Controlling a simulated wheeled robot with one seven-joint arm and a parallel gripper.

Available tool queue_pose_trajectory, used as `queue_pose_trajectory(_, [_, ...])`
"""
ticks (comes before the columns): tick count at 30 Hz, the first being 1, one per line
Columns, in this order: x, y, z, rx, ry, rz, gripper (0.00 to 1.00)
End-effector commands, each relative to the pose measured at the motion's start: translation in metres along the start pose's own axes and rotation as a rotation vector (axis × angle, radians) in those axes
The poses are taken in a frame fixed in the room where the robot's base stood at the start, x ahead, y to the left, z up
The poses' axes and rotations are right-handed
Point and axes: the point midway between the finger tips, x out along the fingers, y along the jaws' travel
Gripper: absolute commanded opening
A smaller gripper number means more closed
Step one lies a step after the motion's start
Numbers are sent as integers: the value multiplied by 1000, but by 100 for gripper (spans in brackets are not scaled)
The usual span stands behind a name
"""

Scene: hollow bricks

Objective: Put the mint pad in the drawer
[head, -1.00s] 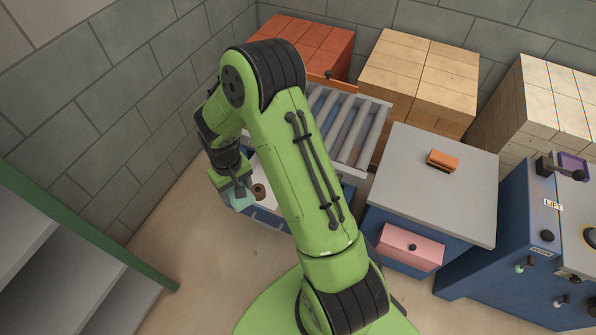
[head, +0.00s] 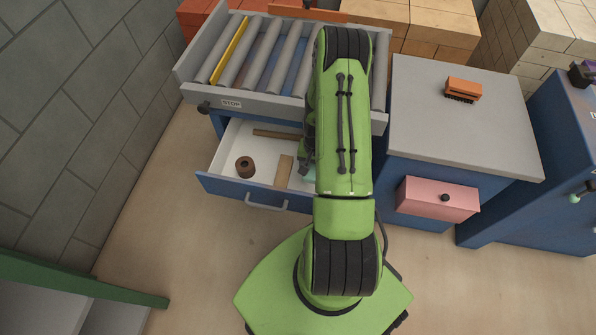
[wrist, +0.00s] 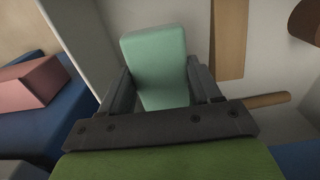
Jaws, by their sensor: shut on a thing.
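The mint pad (wrist: 155,60) is a pale green block between the two dark fingers of my gripper (wrist: 160,84) in the wrist view. My gripper is shut on it. In the head view my arm hides most of the gripper, and only a sliver of the pad (head: 309,175) shows. The drawer (head: 225,155) is pulled open, with a white inside and a blue front with a grey handle. The pad is over the right part of the drawer's inside. I cannot tell whether it touches the floor.
The drawer holds a brown spool (head: 244,167), a flat wooden strip (head: 284,171) and a wooden rod (head: 275,134). A roller conveyor (head: 255,55) stands above it.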

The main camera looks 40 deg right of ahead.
Motion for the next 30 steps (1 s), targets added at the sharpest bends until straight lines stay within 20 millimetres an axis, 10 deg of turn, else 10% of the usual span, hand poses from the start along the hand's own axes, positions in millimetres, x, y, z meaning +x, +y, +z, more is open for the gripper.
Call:
queue_pose_trajectory(11, [64,0,0,-2,-1,0,38])
queue_pose_trajectory(21, [68,-1,0,-3,1,0,38])
queue_pose_trajectory(22, [67,-1,0,-3,1,-1,66])
queue_pose_trajectory(30, [66,-1,0,-3,1,-1,88])
